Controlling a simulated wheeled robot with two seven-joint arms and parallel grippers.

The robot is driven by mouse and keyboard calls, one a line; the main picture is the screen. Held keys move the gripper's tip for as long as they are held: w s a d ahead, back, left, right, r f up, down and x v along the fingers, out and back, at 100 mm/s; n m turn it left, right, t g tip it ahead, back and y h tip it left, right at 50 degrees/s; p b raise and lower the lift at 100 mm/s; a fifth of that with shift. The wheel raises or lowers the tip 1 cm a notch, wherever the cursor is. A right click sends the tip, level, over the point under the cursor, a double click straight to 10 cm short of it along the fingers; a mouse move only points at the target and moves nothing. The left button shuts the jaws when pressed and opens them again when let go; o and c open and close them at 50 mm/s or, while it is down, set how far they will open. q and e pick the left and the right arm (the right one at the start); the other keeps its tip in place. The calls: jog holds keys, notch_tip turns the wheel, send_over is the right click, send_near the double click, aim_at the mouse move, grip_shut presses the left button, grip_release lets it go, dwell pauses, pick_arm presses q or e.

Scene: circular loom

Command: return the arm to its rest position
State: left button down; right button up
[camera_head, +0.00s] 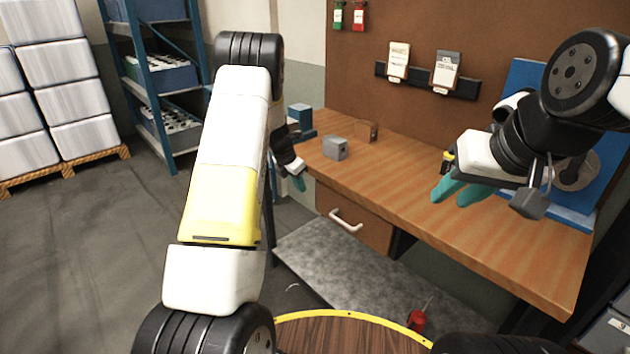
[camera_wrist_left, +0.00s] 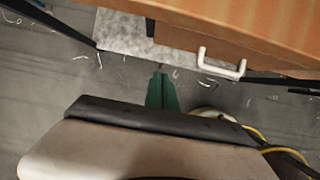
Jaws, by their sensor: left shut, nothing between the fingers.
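My left arm reaches up and over on the left of the head view. Its gripper (camera_head: 299,183) hangs beside the left end of the workbench, with teal fingers pointing down. In the left wrist view the green fingers (camera_wrist_left: 161,90) are together and empty, over the grey floor and short of the bench drawer. My right gripper (camera_head: 450,198) is above the right part of the bench top, its teal fingers apart with nothing seen between them.
The wooden workbench (camera_head: 420,205) has a drawer handle (camera_head: 346,221) facing out. A grey block (camera_head: 335,148), a brown block (camera_head: 367,131) and a blue item (camera_head: 299,115) stand on it. A grey lower shelf (camera_head: 345,268) lies below. A blue rack (camera_head: 158,75) stands behind.

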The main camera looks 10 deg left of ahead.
pick_arm(q)
jog(key=s+d+r+m+t+h, duration=0.1)
jog(key=s+d+r+m, duration=0.1)
jog(key=s+r+m, duration=0.8)
jog(key=s+d+r+m, duration=0.2)
jog(key=s+r+m, duration=0.35)
jog(key=r, duration=0.85)
jog(key=s+r+m+t, duration=0.1)
jog(key=s+m, duration=0.5)
jog(key=s, duration=0.6)
jog(key=s+d+r+m+y, duration=0.1)
jog(key=s+r+m, duration=0.2)
jog(key=s+m, duration=0.4)
jog(key=s, duration=0.5)
jog(key=shift+s+r+t, duration=0.2)
jog(key=shift+s+t, duration=0.1)
jog(key=shift+t, duration=0.1)
jog(key=shift+m, duration=0.25)
